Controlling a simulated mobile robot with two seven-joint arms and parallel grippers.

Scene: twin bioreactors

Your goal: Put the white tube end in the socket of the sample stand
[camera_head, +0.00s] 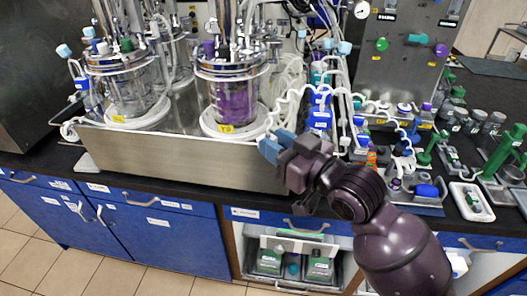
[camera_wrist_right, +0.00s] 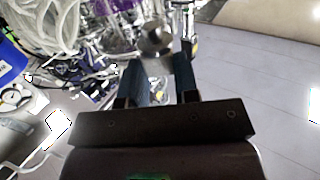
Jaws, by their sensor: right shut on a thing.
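My right gripper (camera_head: 270,146) is in front of the right end of the steel tray, its blue fingertips pointing left and up. It is shut on the white tube end, which is mostly hidden by the fingers. White tubing (camera_head: 268,124) runs up from the fingertips and arches right over the bench. My left gripper is not in view.
Two glass bioreactors, one with purple liquid (camera_head: 232,101), stand in the steel tray (camera_head: 180,157). Small fittings and tubing crowd the bench right of the gripper, with a blue-capped part (camera_head: 426,190) and a white dish (camera_head: 471,202). A steel control panel (camera_head: 405,75) stands behind.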

